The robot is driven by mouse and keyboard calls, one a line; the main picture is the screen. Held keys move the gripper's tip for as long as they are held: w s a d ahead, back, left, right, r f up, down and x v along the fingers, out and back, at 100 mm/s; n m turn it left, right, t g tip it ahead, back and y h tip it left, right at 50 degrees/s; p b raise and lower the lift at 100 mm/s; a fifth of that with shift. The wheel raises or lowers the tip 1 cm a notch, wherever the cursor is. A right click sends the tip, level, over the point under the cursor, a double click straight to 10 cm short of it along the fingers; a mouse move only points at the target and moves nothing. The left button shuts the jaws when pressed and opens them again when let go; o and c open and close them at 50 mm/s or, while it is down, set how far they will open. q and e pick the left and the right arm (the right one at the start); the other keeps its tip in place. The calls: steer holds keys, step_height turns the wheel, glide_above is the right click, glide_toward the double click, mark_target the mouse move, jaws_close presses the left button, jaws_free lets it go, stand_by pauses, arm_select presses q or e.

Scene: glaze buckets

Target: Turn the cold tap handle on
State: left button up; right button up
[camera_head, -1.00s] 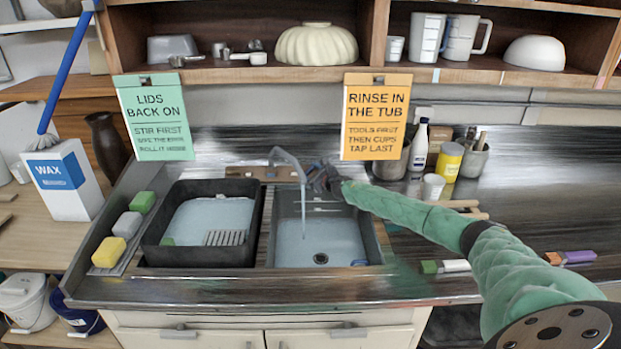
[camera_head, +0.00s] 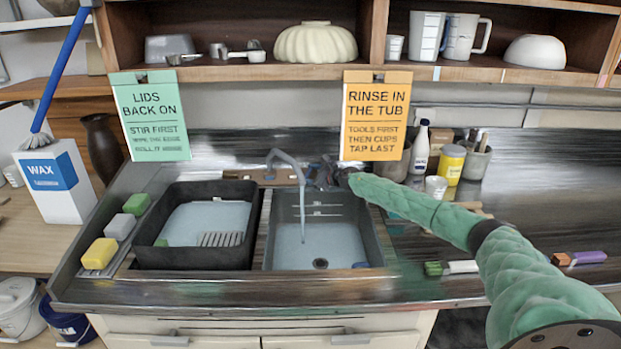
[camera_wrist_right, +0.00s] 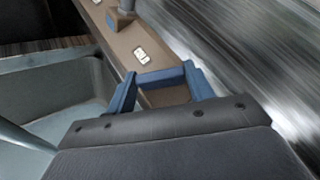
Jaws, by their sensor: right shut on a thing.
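The tap's grey curved spout (camera_head: 284,158) stands at the back edge of the right-hand sink basin (camera_head: 340,243), on a brown strip (camera_wrist_right: 122,45). A thin pale stream hangs from the spout into the basin. My right gripper (camera_head: 324,174) is at the tap, just right of the spout. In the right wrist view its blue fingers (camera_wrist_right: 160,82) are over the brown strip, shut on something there. My left gripper is not in view.
A black tub (camera_head: 160,250) sits left of the basin, with sponges (camera_head: 98,253) beside it. An orange sign (camera_head: 376,115) hangs close above my right gripper. Bottles and cups (camera_head: 436,186) stand right of the tap, near my right arm. The right counter has free room.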

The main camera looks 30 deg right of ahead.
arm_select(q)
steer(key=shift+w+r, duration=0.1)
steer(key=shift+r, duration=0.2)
arm_select(e)
steer(key=o, duration=1)
